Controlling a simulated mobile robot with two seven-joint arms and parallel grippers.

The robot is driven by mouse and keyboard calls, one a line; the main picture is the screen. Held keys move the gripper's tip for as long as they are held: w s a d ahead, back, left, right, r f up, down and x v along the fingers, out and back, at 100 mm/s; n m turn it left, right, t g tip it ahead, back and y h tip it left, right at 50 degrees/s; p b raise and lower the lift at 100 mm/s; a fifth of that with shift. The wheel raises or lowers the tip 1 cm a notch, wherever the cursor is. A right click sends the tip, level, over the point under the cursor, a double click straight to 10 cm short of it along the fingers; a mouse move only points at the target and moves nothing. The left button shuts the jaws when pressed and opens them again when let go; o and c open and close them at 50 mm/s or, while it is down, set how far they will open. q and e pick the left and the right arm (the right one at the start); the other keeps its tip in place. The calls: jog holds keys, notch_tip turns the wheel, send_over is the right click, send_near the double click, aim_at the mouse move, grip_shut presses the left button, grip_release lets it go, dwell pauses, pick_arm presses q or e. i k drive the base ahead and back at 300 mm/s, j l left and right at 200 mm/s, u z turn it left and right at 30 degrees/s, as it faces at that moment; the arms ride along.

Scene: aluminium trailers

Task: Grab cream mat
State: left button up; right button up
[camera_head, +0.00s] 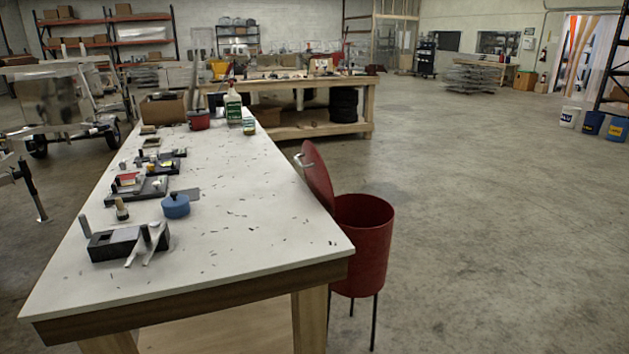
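I cannot make out a cream mat for certain in the head view. The long off-white worktable (240,235) fills the left and middle, with several small things along its left side. A thin dark grey flat piece (188,193) lies on it just behind a round blue pot-like thing (176,206). Small tan pieces (148,130) lie near the far left edge, too small to identify. Neither of my grippers is in view.
A black block (118,244) with a grey forked tool (148,244) sits at the table's near left. A red bin (364,240) with its lid raised stands against the right edge. A green bottle (233,107) stands at the far end. Open concrete floor (500,220) lies right.

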aim_at(155, 140)
jog(key=j+u, duration=0.45)
jog(key=i+j+u, duration=0.15)
jog(key=j+u, duration=0.35)
jog(key=i+j+u, duration=0.2)
jog(key=u, duration=0.25)
jog(key=i+j+u, duration=0.25)
jog(key=j+u, duration=0.2)
jog(key=i+j+u, duration=0.2)
jog(key=u, duration=0.25)
jog(key=i+j, duration=0.2)
jog(key=i, duration=0.15)
jog(key=i+j, duration=0.15)
jog(key=i, duration=0.25)
jog(key=i+j+u, duration=0.1)
jog(key=i, duration=0.25)
jog(key=i+z, duration=0.6)
jog(key=z, duration=0.15)
jog(key=i+z, duration=0.35)
jog(key=i+l+z, duration=0.1)
jog(key=i+z, duration=0.3)
jog(key=i, duration=0.15)
jog(key=i+j+z, duration=0.1)
jog(key=i+z, duration=0.3)
jog(key=i, duration=0.15)
